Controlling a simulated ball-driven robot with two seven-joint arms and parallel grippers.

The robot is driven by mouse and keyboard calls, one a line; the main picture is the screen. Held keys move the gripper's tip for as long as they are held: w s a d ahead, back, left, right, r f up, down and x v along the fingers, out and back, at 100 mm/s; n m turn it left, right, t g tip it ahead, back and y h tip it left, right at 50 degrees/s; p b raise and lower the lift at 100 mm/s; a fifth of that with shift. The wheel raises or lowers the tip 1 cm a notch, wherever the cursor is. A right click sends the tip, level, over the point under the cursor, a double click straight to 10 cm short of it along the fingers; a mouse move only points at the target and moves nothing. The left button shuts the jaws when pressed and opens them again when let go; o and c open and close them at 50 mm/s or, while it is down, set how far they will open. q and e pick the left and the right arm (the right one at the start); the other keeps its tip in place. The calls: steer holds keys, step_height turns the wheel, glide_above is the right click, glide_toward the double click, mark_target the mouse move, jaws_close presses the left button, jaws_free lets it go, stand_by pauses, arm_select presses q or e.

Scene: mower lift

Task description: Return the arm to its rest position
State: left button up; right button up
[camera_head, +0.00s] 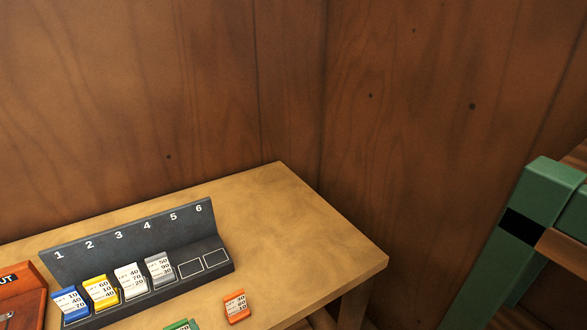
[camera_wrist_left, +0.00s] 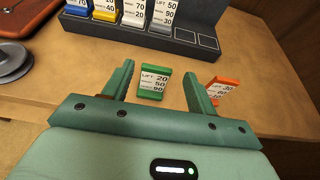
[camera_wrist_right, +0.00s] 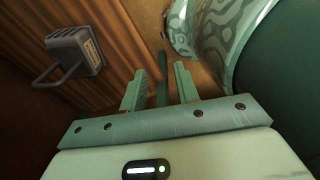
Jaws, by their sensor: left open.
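My left gripper (camera_wrist_left: 160,68) is open and empty in the left wrist view, above the table. The green card block (camera_wrist_left: 154,84) lies beyond and between its fingers in that view, apart from them; its top edge shows in the head view (camera_head: 181,325). The orange block (camera_wrist_left: 223,90) lies just right of the fingers, and in the head view (camera_head: 236,307) near the table's front. My left arm is out of the head view. My right gripper (camera_wrist_right: 160,70) shows in the right wrist view with its fingers apart, nothing visibly held.
A dark numbered rack (camera_head: 207,246) holds blue (camera_head: 70,304), yellow (camera_head: 101,291), white (camera_head: 131,280) and grey (camera_head: 159,269) blocks at 1 to 4; 5 and 6 are empty. A green frame (camera_head: 500,240) stands right. A grey handled object (camera_wrist_right: 75,52) shows beside my right gripper.

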arm_select(q)
steer(key=s+a+n+g+h, duration=0.1)
steer(key=s+a+n+g, duration=0.15)
steer(key=s+n, duration=0.6)
steer(key=s+a+n+g+h, duration=0.2)
steer(key=s+a+n, duration=0.15)
steer(key=n, duration=1.05)
steer(key=s+d+f+g+h+b, duration=0.1)
steer(key=s+d+f+g, duration=0.1)
steer(key=f, duration=1.3)
steer(key=s+d+f+g+h+b, duration=0.1)
steer(key=s+d+f+h, duration=0.15)
steer(key=f, duration=1.15)
steer(key=s+f+n+g+b, duration=0.1)
steer(key=s+f+n+g, duration=0.2)
steer(key=s+f, duration=1.1)
steer(key=s, duration=0.3)
steer(key=shift+s+a+f+b, duration=0.15)
steer(key=shift+a+f+b, duration=0.15)
steer(key=shift+f, duration=0.05)
arm_select(e)
steer(key=f, duration=0.1)
steer(key=s+f, duration=0.1)
steer(key=f, duration=0.1)
steer(key=shift+s+a+f, duration=0.15)
steer(key=shift+f, duration=0.15)
arm_select(q)
steer(key=shift+h, duration=0.25)
